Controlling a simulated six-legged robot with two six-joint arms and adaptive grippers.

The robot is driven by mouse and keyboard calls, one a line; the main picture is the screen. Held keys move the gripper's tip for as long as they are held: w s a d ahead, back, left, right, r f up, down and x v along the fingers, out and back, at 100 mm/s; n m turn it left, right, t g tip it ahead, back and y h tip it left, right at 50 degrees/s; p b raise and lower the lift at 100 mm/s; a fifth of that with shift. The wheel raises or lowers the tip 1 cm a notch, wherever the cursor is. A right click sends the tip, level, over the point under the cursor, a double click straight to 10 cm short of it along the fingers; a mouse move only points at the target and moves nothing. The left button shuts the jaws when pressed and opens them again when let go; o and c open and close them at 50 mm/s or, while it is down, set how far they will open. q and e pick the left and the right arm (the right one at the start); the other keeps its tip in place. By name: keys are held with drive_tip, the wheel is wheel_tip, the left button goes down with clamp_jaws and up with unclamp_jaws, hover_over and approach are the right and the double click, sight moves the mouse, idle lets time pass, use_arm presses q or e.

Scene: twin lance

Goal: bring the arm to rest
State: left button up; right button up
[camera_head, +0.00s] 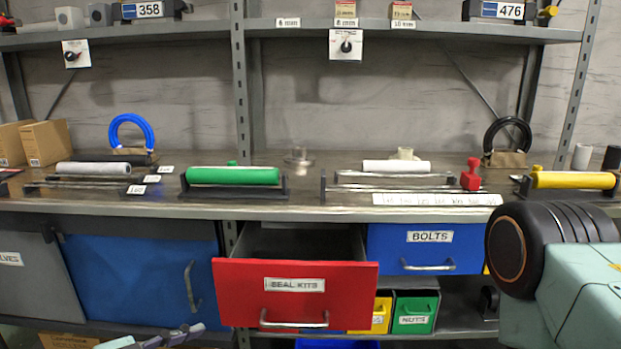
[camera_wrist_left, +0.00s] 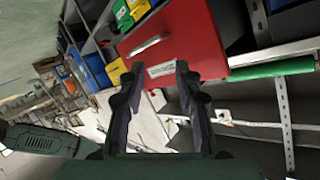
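My left gripper (camera_wrist_left: 156,72) is open in the left wrist view, with nothing between its two dark fingers. Its fingers also show, small, at the bottom left edge of the head view (camera_head: 178,336). The red drawer labelled SEAL KITS (camera_head: 250,290) stands pulled out below the bench, to the right of that gripper. The drawer also shows beyond the fingers in the left wrist view (camera_wrist_left: 190,35), and the fingers appear clear of its handle (camera_head: 295,322). My right arm (camera_head: 580,290) comes in at the right edge of the head view; its gripper is out of view.
The workbench (camera_head: 340,208) carries a green-handled tool (camera_head: 233,176), a yellow-handled tool (camera_head: 572,180) and a red knob (camera_head: 471,175). Below are a blue door (camera_head: 135,280), a BOLTS drawer (camera_head: 425,250) and small bins. The open red drawer juts forward. Shelf uprights (camera_head: 240,90) stand behind.

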use_arm(q)
drive_tip(key=s+a+f+n+g+y+p, duration=0.1)
drive_tip(key=s+a+f+n+g+y, duration=0.15)
drive_tip(key=s+f+n, duration=0.4)
drive_tip(key=s+a+f+n+g+y+p, duration=0.1)
drive_tip(key=s+a+f+n+g+y, duration=0.2)
drive_tip(key=f+n, duration=0.5)
drive_tip(key=s+f+m+g+y, duration=0.1)
drive_tip(key=s+f+g, duration=0.1)
drive_tip(key=s, duration=0.5)
drive_tip(key=s+f+g+y+p, duration=0.1)
drive_tip(key=s+f+g+y, duration=0.1)
drive_tip(key=s+f, duration=0.3)
drive_tip(key=s+g, duration=0.1)
drive_tip(key=s, duration=0.2)
drive_tip(key=shift+s+d+m+p, duration=0.2)
drive_tip(key=shift+s+m+p, duration=0.05)
drive_tip(key=shift+m+p, duration=0.1)
